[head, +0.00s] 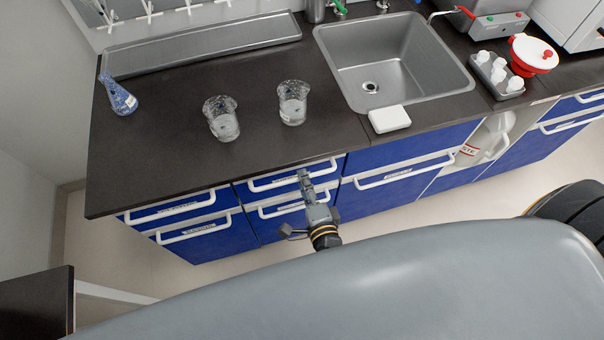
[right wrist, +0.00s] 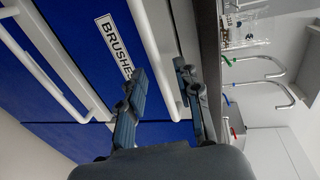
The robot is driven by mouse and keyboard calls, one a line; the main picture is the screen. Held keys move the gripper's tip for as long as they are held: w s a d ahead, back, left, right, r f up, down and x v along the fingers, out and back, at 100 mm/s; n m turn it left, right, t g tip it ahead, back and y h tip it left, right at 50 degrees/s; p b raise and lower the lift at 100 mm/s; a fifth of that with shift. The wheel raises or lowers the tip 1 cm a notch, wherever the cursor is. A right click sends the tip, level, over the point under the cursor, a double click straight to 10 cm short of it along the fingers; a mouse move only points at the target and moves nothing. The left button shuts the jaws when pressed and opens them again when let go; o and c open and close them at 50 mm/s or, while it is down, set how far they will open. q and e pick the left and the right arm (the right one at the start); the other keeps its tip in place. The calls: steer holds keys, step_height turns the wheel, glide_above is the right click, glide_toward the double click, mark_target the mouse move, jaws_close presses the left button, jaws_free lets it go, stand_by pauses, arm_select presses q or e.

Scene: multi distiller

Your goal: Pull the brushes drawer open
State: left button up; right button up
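The brushes drawer is the upper blue drawer of the middle stack below the counter, with a white bar handle (head: 265,187) in the head view. Its "BRUSHES" label (right wrist: 113,47) is readable in the right wrist view, beside the white handle (right wrist: 153,45). The drawer looks closed. My right gripper (head: 304,175) is at the front of this drawer. In the right wrist view my right gripper (right wrist: 160,80) is open, one finger on each side of the handle, with gaps visible. Whether a fingertip touches the bar is unclear. My left gripper is not in view.
The dark counter (head: 170,110) overhangs the drawers. On it stand two glass beakers (head: 221,118) (head: 292,102), a blue flask (head: 119,96) and a white block (head: 389,119) near the sink (head: 400,70). Another handled drawer (head: 270,213) is directly below.

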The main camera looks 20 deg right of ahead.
steer(key=shift+x, duration=1.3)
jaws_close()
